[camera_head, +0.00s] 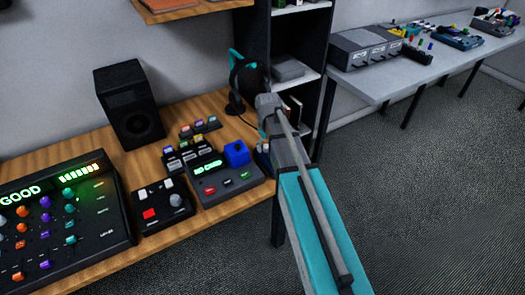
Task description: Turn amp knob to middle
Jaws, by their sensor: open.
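A grey box (364,49) with several small round knobs on its front stands at the near end of the white table at upper right; it looks like the amp. The knobs are too small to read their angle. My arm reaches up from the bottom right to a grey joint in the middle of the picture, well short of that box. My gripper's fingers cannot be made out; they are hidden or out of the picture.
The wooden desk (190,104) at left holds a black speaker (130,104), a mixer panel (62,228), a pedal (160,206), a display unit (222,180) and a blue cube (236,153). A dark shelf (313,62) stands between desk and white table (425,75). Carpet (440,200) is clear at right.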

